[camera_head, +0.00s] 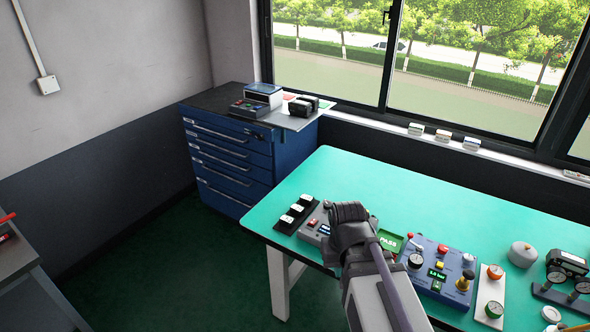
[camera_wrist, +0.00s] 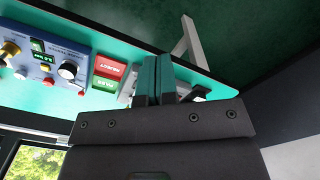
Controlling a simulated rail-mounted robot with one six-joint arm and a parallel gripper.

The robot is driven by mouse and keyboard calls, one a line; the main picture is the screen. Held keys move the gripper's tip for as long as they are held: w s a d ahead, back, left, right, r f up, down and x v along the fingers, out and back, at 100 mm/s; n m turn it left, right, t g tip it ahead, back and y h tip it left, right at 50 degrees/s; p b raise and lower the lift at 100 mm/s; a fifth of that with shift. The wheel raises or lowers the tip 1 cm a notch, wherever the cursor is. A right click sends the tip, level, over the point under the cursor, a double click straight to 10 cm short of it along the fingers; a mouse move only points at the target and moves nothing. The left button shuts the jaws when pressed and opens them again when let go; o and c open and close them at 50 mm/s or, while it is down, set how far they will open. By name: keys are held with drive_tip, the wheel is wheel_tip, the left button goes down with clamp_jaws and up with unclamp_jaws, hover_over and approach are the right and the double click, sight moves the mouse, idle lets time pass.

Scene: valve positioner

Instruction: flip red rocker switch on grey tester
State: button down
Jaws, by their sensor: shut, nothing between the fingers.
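The grey tester (camera_head: 309,232) stands near the left end of the green table in the head view, with a small lit display on its face. My gripper (camera_head: 350,222) is over its right part and hides much of it. A small red spot shows on the tester, but I cannot tell whether it is the rocker switch or which way that is set. In the wrist view my gripper (camera_wrist: 158,62) is shut and empty, its two dark fingers side by side. There the tester (camera_wrist: 127,88) is mostly hidden behind the fingers. I cannot tell whether the fingertips touch it.
A black strip with white blocks (camera_head: 296,214) lies left of the tester. Right of my gripper are a green PASS plate (camera_head: 390,241) and a blue gauge panel (camera_head: 441,266). A red REJECT plate (camera_wrist: 109,68) shows in the wrist view. The table's back (camera_head: 380,180) is clear.

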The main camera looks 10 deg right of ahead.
drive_tip(key=w+d+f+n+b, duration=0.1)
drive_tip(key=w+f+n+b, duration=0.1)
drive_tip(key=w, duration=1.2)
drive_tip(key=w+f+n+b, duration=0.1)
drive_tip(key=w+f+b, duration=0.15)
drive_tip(key=w, duration=1.25)
drive_tip(key=n+g+y, duration=0.1)
drive_tip(key=n, duration=0.6)
hover_over(312, 222)
drive_tip(key=w+d, duration=0.1)
drive_tip(key=w, duration=0.1)
drive_tip(key=f+b, duration=0.4)
drive_tip(key=s+f+b, duration=0.1)
drive_tip(key=f+b, duration=0.4)
drive_tip(key=a+f+b, duration=0.1)
drive_tip(key=f+b, duration=0.3)
drive_tip(key=f, duration=0.1)
drive_tip(key=shift+s+f, duration=0.1)
drive_tip(key=shift+s, duration=0.25)
